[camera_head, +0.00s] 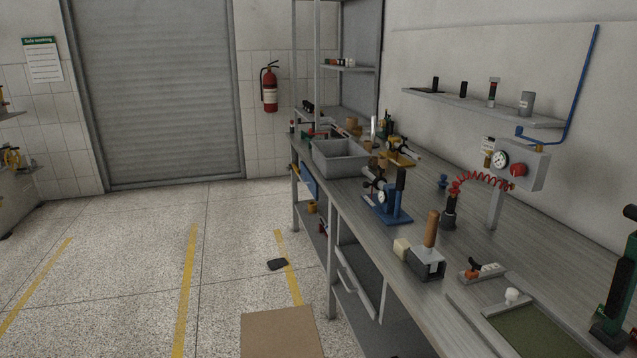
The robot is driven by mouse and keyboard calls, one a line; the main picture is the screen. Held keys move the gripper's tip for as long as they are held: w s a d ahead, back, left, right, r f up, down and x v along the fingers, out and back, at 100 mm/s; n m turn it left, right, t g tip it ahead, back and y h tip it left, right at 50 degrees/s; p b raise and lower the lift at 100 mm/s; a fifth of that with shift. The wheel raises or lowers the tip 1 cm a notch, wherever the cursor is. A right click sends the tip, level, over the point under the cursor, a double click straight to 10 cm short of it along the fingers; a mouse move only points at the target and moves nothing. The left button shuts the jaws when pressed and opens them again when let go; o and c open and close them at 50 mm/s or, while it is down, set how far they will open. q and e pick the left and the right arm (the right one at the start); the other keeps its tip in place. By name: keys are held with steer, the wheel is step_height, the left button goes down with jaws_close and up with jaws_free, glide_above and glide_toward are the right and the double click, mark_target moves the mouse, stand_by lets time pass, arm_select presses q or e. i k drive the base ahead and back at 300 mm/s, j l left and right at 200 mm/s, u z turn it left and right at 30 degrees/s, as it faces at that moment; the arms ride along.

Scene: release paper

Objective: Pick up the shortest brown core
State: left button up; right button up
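Neither of my grippers is in the head view. Some small brown or tan pieces (352,124) stand at the far end of the long grey workbench (420,205), behind a grey open bin (340,158). Another small brown piece (383,163) shows just right of the bin. They are too small and partly covered for me to tell whether they are cores or which is shortest. A brown upright cylinder (431,228) rises from a dark metal block nearer on the bench and looks like a handle.
A blue-based press (388,205), a gauge box (516,165) with a red coiled hose and a green-topped tray (545,330) crowd the bench. A cardboard sheet (280,332) and a dark flat object (278,264) lie on the floor. The floor at left is open.

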mark_target(373, 161)
steer(key=i+z, duration=0.2)
steer(key=i, duration=0.3)
steer(key=i+j+z, duration=0.2)
steer(key=i, duration=0.3)
steer(key=i+j+z, duration=0.2)
steer(key=i, duration=0.25)
steer(key=i+z, duration=0.1)
steer(key=z, duration=0.3)
steer(key=j+z, duration=0.15)
steer(key=z, duration=0.2)
steer(key=i+j+z, duration=0.1)
steer(key=z, duration=0.3)
